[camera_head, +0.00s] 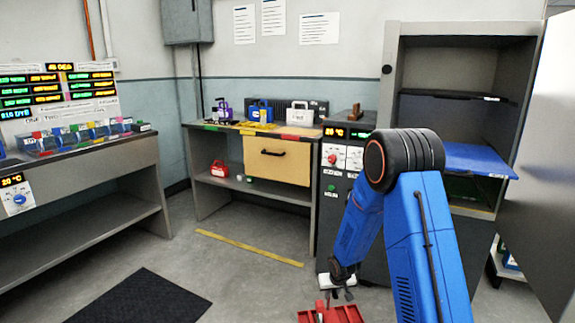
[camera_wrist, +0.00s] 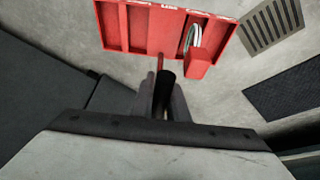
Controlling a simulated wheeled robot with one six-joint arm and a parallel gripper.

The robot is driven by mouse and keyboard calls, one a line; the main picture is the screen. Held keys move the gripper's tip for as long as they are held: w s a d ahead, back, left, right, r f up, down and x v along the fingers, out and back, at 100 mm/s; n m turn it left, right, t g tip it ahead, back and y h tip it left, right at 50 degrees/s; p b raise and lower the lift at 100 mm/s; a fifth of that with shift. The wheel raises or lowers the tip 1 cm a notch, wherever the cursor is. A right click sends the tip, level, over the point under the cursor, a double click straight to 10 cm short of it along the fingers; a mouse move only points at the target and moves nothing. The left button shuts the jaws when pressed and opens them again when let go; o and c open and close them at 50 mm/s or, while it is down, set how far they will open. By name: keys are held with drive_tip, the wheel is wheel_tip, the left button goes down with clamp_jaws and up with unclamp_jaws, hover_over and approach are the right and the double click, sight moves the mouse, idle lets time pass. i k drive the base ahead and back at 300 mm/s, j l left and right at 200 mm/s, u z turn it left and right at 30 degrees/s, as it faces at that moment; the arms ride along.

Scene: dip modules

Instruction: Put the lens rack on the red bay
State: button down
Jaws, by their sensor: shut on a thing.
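My gripper (camera_head: 340,290) is low over the floor in front of the dark cabinet, shut on the thin upright red part of a red divided rack (camera_head: 345,316). This rack, apparently the lens rack, hangs below the jaws; its lower part is cut off in the head view. In the wrist view the red rack (camera_wrist: 146,30) shows several compartments, a silver ring-like piece (camera_wrist: 193,36) and a red block (camera_wrist: 198,65). The gripper fingers (camera_wrist: 164,95) hide part of its grip. A red strip (camera_head: 290,137) marks the right front edge of the workbench, below a white carrier (camera_head: 299,115).
The workbench (camera_head: 262,131) also bears purple (camera_head: 222,110) and blue (camera_head: 261,110) carriers. A small red case (camera_head: 219,169) sits on its lower shelf. Left is a counter (camera_head: 80,146) with coloured bins; right, an open cabinet with a blue shelf (camera_head: 470,158).

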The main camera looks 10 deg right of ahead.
sight(298, 132)
drive_tip(key=i+j, duration=1)
